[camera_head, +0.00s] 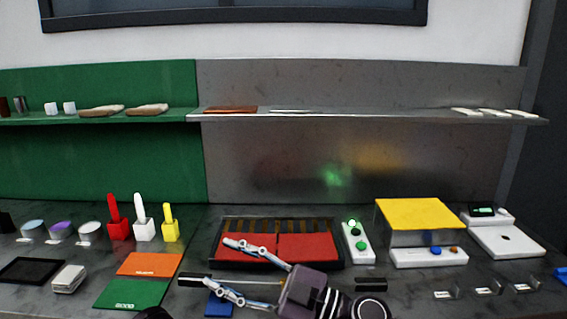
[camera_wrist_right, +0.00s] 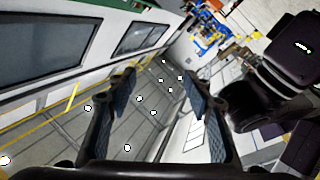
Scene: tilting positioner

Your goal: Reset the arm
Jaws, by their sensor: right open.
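My right gripper (camera_head: 216,262) comes in from the bottom middle in the head view. Its two pale fingers are spread apart and point left, with nothing between them. They appear in front of the left red panel (camera_head: 250,249) of a dark slotted unit and a small blue block (camera_head: 218,304). I cannot tell their height above the bench. In the right wrist view the gripper (camera_wrist_right: 157,82) is also open and empty, facing the room's floor and windows. My left gripper does not show. A dark shape at the bottom edge of the head view is too cut off to identify.
The grey bench holds orange (camera_head: 150,264) and green (camera_head: 132,293) mats at left, and red, white and yellow upright tools. A button box (camera_head: 357,243) and a yellow-topped box (camera_head: 418,214) stand at right. A shelf (camera_head: 340,116) runs along the back.

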